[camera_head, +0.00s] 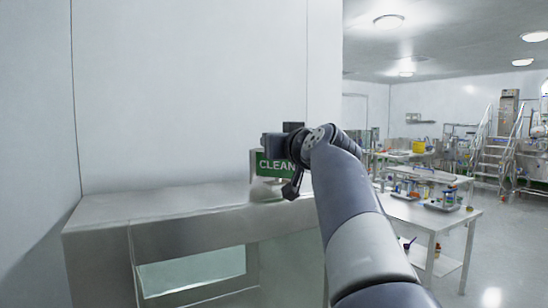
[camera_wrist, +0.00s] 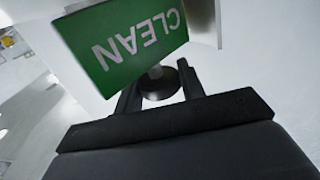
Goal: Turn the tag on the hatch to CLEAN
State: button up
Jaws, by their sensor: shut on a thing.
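The tag (camera_head: 271,165) is a green plate with white lettering that reads CLEAN. It stands on top of the metal hatch (camera_head: 150,210) near the wall in the head view. In the wrist view the tag (camera_wrist: 125,42) appears upside down and tilted, its green CLEAN face toward the camera. My gripper (camera_wrist: 160,90) is shut on a dark round knob (camera_wrist: 160,84) just below the tag. In the head view my wrist and arm hide the tag's right edge, and the fingertips are hard to make out.
The hatch has a glass front (camera_head: 195,272) below its top. A white wall stands close behind it. To the right are a white table (camera_head: 425,212) with lab items, steps (camera_head: 508,140) and open floor.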

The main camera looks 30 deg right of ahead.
jog(key=shift+d+f+n+y+b, duration=0.1)
jog(key=shift+f+n+y+b, duration=0.25)
jog(key=shift+y+b, duration=0.35)
jog(key=shift+r+n+y+b, duration=0.1)
jog(key=shift+n+y+b, duration=0.5)
jog(key=shift+b, duration=0.15)
jog(key=n+y, duration=0.2)
jog(key=y, duration=0.1)
jog(key=shift+r+g+b, duration=0.15)
jog(key=shift+g+b, duration=0.15)
jog(key=shift+b, duration=0.05)
jog(key=n+y, duration=0.1)
jog(key=y, duration=0.1)
jog(key=n+g+y+p, duration=0.2)
jog(key=y, duration=0.1)
jog(key=shift+r+y, duration=0.25)
jog(key=shift+y, duration=0.05)
jog(key=n+g+y+p, duration=0.2)
jog(key=shift+n+y+p, duration=0.3)
jog(key=shift+n, duration=0.05)
jog(key=shift+f+n+g+y+p, duration=0.1)
jog(key=shift+n+g+y+p, duration=0.2)
jog(key=shift+g+y, duration=0.1)
jog(key=shift+f+g, duration=0.1)
jog(key=shift+g, duration=0.2)
jog(key=o, duration=1)
jog(key=shift+c, duration=0.2)
